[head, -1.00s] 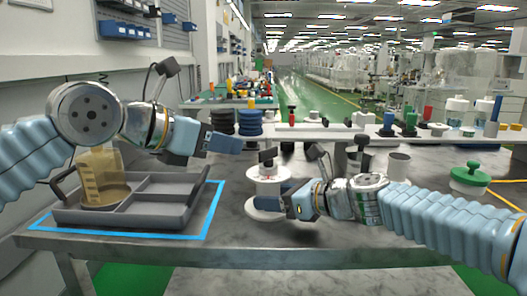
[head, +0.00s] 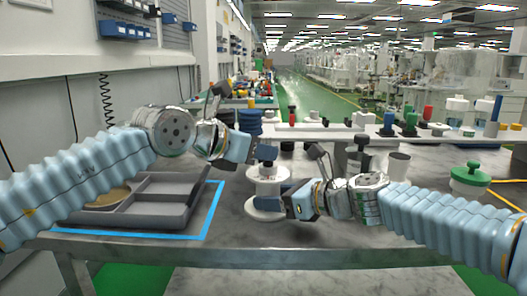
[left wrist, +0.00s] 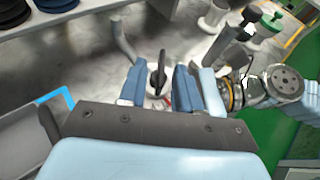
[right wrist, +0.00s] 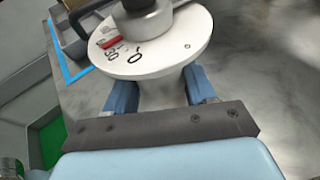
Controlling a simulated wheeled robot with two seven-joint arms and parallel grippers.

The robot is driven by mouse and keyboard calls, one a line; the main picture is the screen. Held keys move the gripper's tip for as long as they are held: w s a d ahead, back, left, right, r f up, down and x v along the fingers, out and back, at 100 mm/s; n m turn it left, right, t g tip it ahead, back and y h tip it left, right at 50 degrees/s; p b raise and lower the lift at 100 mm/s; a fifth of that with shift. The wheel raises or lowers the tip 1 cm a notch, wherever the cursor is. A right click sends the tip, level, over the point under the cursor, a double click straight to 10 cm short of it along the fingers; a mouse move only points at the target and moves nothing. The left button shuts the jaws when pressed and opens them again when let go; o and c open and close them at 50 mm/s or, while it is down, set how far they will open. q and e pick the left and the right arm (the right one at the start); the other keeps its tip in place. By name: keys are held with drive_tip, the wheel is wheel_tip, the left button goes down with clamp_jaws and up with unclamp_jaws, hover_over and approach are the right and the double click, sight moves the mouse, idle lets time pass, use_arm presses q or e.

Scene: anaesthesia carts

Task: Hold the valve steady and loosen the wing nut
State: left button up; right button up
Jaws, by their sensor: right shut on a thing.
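The valve (head: 267,188) is a white spool-shaped body standing on the grey table, with a marked white dial (right wrist: 165,45) and a red pointer on top. A dark wing nut (left wrist: 157,75) rises from its top centre. My left gripper (head: 258,153) is at the top of the valve. In the left wrist view its fingers (left wrist: 159,86) are apart, one on each side of the wing nut, with small gaps visible. My right gripper (head: 287,200) is shut on the valve's narrow middle below the dial. In the right wrist view the dial partly hides its fingers (right wrist: 160,92).
A grey divided tray (head: 150,212) with an amber round piece (head: 108,196) lies at left inside a blue outline. A white cup (head: 398,168) and a green-lidded jar (head: 468,180) stand at right. A shelf (head: 335,133) with several parts runs behind.

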use_arm(q)
drive_tip(key=shift+w+d+f, duration=0.25)
drive_tip(key=shift+w+d, duration=0.15)
clamp_jaws()
